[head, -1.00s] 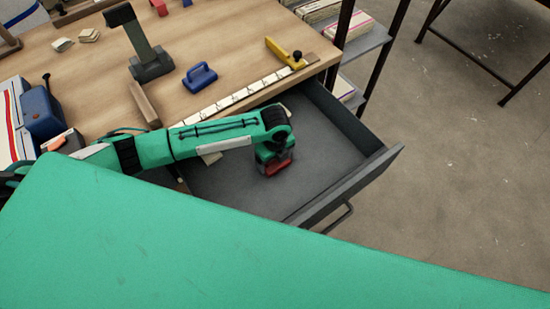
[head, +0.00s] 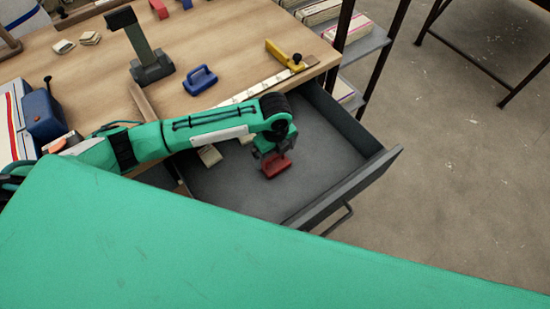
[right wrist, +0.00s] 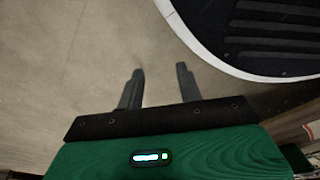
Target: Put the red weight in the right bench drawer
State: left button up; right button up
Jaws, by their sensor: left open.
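The red weight (head: 276,166) lies inside the open drawer (head: 328,158) at the bench's right end, on the grey drawer floor. My left gripper (head: 272,152) is directly above the weight, pointing down. It is open, and its fingertips are partly hidden by the wrist. I cannot tell whether they still touch the weight. My right gripper (right wrist: 158,80) shows in the right wrist view with its two fingers apart and nothing between them, over bare floor.
Cream blocks (head: 209,155) lie at the drawer's back left. On the bench top (head: 228,50) are a blue weight (head: 200,79), a dark stand (head: 150,66), a ruler strip (head: 252,89) and a yellow tool (head: 285,54). A shelf rack (head: 362,48) stands behind the drawer.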

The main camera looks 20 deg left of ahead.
aim_at(275, 157)
pick_arm(q)
notch_tip(275, 157, up, 7)
jog(key=shift+f, duration=0.2)
pick_arm(e)
jog(key=shift+s+d+f, duration=0.15)
jog(key=shift+s+f, duration=0.35)
jog(key=shift+f, duration=0.05)
jog(key=shift+w+r, duration=0.15)
jog(key=shift+w, duration=0.1)
